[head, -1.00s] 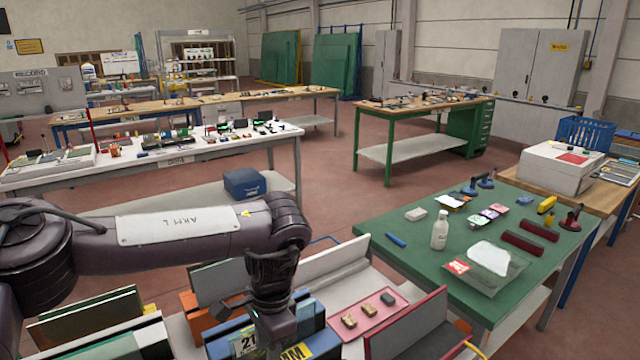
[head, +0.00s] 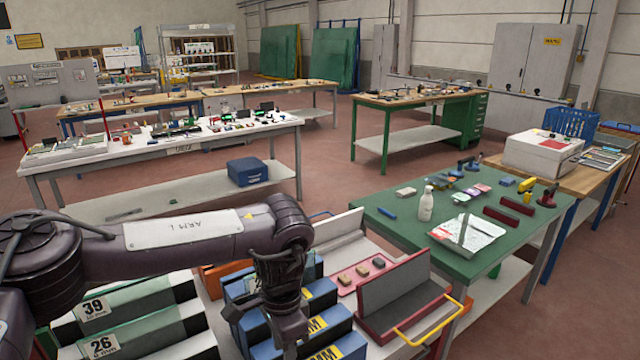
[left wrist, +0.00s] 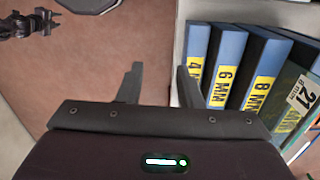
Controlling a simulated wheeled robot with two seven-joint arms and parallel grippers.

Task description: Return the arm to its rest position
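My left arm (head: 185,236) comes in from the left of the head view, with its forearm roughly level and its wrist bent down. The left gripper hangs over the front rack; its fingertips are cut off or hidden there. In the left wrist view the left gripper (left wrist: 160,85) has its two fingers apart with nothing between them. The fingers point toward the floor and the blue blocks' edge. A dark jointed part (left wrist: 32,22) at the upper left of that view may be my right gripper; its finger state is unclear.
Blue blocks (left wrist: 227,65) with yellow MM labels stand close beside the left gripper. Numbered 39 and 26 racks (head: 95,306) lie left of it. A red-edged holder (head: 395,295) and a green table (head: 380,219) stand to the right. Floor (left wrist: 85,65) is clear left of the fingers.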

